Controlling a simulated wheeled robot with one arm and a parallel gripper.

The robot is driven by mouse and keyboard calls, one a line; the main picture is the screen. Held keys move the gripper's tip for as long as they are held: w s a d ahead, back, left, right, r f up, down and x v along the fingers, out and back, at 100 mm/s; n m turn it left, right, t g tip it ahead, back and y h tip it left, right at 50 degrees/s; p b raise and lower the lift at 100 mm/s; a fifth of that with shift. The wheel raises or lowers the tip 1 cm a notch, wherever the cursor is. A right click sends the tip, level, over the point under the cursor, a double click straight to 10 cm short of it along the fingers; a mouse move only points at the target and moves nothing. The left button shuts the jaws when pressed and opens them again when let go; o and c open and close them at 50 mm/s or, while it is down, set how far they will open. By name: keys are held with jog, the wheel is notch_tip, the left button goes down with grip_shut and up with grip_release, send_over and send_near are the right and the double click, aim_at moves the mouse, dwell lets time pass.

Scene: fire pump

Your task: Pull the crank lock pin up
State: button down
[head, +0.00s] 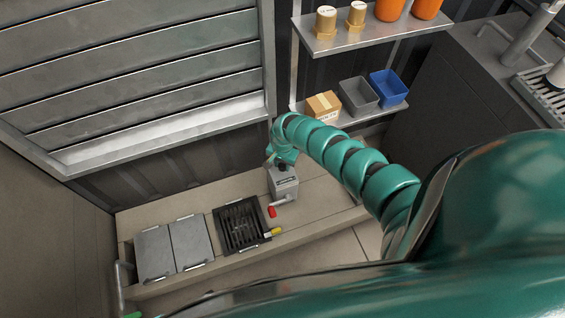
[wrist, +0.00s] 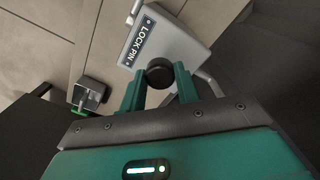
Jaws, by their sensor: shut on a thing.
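The grey crank housing (head: 285,183) stands on the bench, and my arm reaches down to it from above. In the wrist view its face carries a label reading LOCK PIN (wrist: 138,42). The lock pin's dark round knob (wrist: 159,73) sits at the housing's edge. My gripper (wrist: 158,90) is shut on this knob, with one green finger on each side. The pin's shaft is hidden below the knob, so I cannot tell how far it is raised. The crank's red handle (head: 272,211) shows in front of the housing in the head view.
Two grey lids (head: 173,249) are further left. A shelf behind holds a cardboard box (head: 323,106), a grey bin (head: 358,96) and a blue bin (head: 388,88). Bare bench lies right of the housing.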

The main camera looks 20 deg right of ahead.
aim_at(283, 165)
jog(key=shift+r, duration=0.1)
jog(key=c, duration=1)
grip_release()
jog(key=shift+r, duration=0.1)
jog(key=shift+r+p, duration=3.85)
jog(key=shift+r, duration=4.75)
